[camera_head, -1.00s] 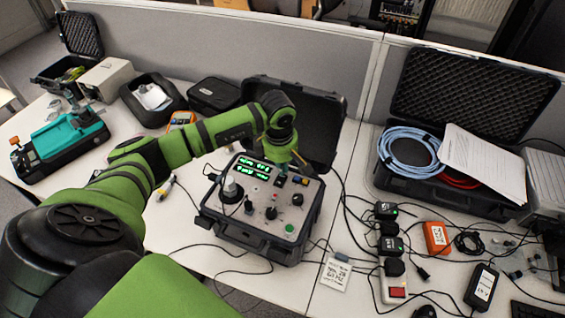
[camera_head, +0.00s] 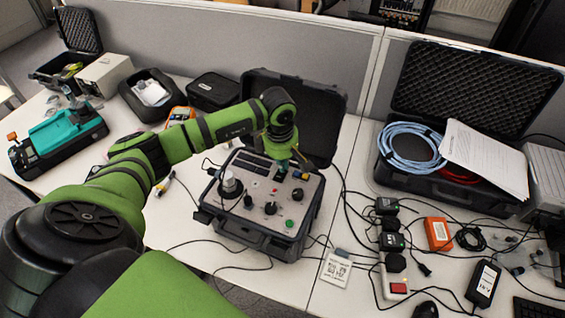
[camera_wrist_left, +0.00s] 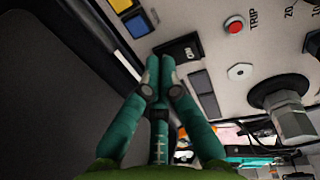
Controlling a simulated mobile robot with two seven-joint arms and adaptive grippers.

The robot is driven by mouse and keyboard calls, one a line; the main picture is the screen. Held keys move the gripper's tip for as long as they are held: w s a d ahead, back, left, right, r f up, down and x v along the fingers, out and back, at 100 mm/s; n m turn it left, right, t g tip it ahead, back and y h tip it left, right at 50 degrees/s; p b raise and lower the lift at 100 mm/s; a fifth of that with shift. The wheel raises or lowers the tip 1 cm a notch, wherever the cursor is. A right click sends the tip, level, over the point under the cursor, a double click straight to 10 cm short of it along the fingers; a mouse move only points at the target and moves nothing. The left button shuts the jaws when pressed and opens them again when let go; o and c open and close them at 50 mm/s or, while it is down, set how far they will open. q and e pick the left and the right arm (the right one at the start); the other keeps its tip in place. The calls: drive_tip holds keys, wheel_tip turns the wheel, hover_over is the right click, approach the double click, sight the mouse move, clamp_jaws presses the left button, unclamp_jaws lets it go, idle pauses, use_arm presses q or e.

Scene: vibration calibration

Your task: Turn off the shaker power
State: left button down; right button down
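The shaker unit (camera_head: 283,222) is a black case with a light grey control panel, standing on the table with its lid open behind. Its display windows (camera_head: 255,165) are dark. My left gripper (camera_head: 284,166) is over the far part of this panel. In the left wrist view, the green fingers of my left gripper (camera_wrist_left: 160,66) are together with nothing between them. Their tips are right beside a black rocker switch (camera_wrist_left: 178,48) with white marking; I cannot tell whether they touch it. My right gripper is not in view.
A power strip (camera_head: 398,287), adapters and loose cables lie to the right. An open case (camera_head: 500,193) holds blue cable. A teal device (camera_head: 62,136) stands at left.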

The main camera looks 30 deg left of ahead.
use_arm(q)
drive_tip(key=shift+s, duration=0.3)
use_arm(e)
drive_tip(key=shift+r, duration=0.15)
use_arm(q)
drive_tip(key=shift+s+d+r+p, duration=0.2)
drive_tip(key=shift+s+p, duration=0.2)
drive_tip(key=shift+s, duration=0.15)
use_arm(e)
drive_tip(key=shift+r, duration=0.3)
use_arm(q)
drive_tip(key=shift+w, duration=0.1)
